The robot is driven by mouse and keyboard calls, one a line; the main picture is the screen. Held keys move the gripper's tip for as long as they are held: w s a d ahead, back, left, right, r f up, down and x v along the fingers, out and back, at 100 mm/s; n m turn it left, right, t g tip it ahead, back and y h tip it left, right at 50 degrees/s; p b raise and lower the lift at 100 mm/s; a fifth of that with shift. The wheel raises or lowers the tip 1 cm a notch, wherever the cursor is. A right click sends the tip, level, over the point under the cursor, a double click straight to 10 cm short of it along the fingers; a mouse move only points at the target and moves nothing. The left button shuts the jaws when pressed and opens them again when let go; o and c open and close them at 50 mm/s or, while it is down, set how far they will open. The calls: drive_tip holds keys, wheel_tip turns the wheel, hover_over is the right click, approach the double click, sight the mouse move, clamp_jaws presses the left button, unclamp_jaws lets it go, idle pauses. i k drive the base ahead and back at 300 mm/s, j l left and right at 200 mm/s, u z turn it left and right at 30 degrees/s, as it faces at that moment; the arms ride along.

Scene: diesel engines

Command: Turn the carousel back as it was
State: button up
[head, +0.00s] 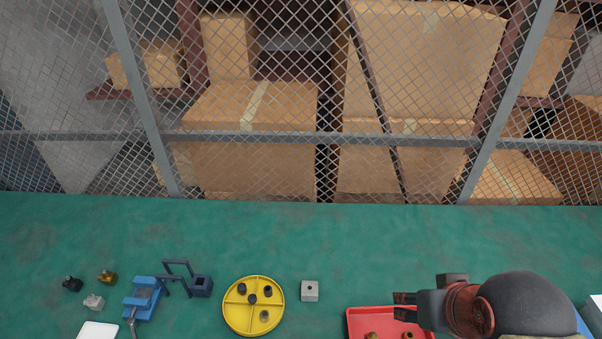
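The carousel, a yellow round tray (237,318) with raised dividers, lies on the green bench left of the picture's middle. Small dark cylindrical parts (268,291) and a greyer one (264,315) stand in it. A dark piece (252,299) is near its centre. My gripper (398,306) is well to the right of the carousel, above the red tray, with its fingers pointing left. The two fingers look apart with nothing between them. It does not touch the carousel.
A red tray (352,325) with brassy parts is partly under my gripper. A grey block (310,291) stands just right of the carousel. A blue vise (143,300) and a dark blue framed fixture (201,286) stand left. A mesh fence (320,139) closes the back.

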sight(242, 314)
drive_tip(key=j+u, duration=0.1)
drive_tip(key=u, duration=0.25)
drive_tip(key=j+u, duration=0.15)
drive_tip(key=u, duration=0.2)
drive_tip(key=j+u, duration=0.1)
drive_tip(key=u, duration=0.25)
